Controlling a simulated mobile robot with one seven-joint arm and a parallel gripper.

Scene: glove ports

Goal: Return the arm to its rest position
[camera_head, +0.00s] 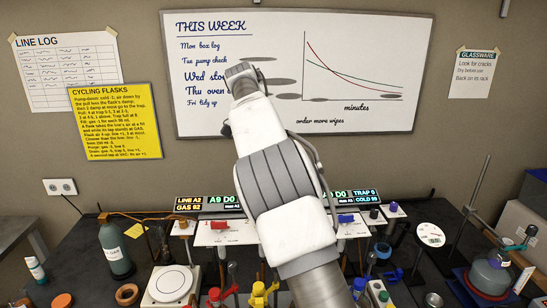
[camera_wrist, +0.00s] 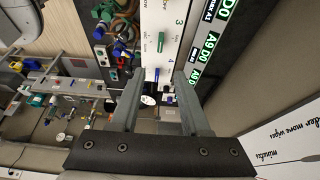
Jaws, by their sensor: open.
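My arm (camera_head: 275,170) rises through the middle of the head view, bent, in front of the whiteboard and the bench panel. The fingers of my gripper cannot be made out in the head view. In the wrist view my gripper (camera_wrist: 158,84) has its two grey fingers apart. Nothing is held between them. Beyond the fingertips is the white panel (camera_wrist: 158,20) with the numbers 3 and 4 and a green switch (camera_wrist: 161,42). The fingers look clear of the panel, though the exact gap cannot be told.
The dark bench holds a green gas bottle (camera_head: 116,250), a white round-topped plate device (camera_head: 170,284), red, yellow and blue valves in front, a dial gauge (camera_head: 431,235) and a flask (camera_head: 489,274). Lit displays (camera_head: 222,201) line the panel's back. The whiteboard (camera_head: 400,60) hangs behind my arm.

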